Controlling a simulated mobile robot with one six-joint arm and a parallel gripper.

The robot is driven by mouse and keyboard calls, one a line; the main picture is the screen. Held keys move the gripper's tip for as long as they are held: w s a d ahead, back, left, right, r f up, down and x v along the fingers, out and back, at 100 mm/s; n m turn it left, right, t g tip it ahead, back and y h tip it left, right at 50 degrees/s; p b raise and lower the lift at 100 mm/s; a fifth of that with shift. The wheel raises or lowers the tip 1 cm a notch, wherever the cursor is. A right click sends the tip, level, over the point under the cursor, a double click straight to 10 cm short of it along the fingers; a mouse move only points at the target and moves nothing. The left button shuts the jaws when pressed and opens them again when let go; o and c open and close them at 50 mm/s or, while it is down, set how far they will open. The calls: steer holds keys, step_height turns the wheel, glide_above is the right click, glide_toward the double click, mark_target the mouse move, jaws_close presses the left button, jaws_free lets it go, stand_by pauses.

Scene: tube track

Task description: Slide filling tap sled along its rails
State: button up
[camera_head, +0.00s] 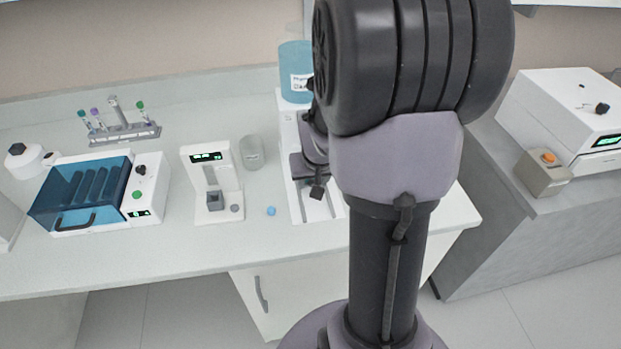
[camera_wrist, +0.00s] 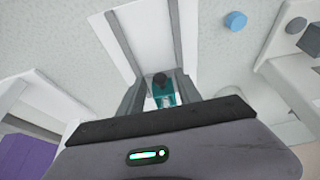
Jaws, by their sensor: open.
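The filling tap station is a white base (camera_head: 298,207) with two grey rails, below a blue tank (camera_head: 295,62) at the back. The base and rails (camera_wrist: 117,38) also show in the wrist view. There, a teal part with a dark knob (camera_wrist: 160,80), seemingly the tap sled, sits near the rails. My gripper (camera_wrist: 158,90) is open, with one finger on each side of this part. I cannot tell whether the fingers touch it. In the head view my arm hides much of the station, and the sled cannot be made out.
A small blue cap (camera_head: 271,211) lies on the counter left of the base; it also shows in the wrist view (camera_wrist: 235,21). A white device with a green display (camera_head: 222,181) and a grey cup (camera_head: 251,153) stand further left. A tube rack (camera_head: 125,134) is behind.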

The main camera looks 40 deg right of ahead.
steer(key=shift+c, duration=0.2)
jaws_close()
stand_by(1.1)
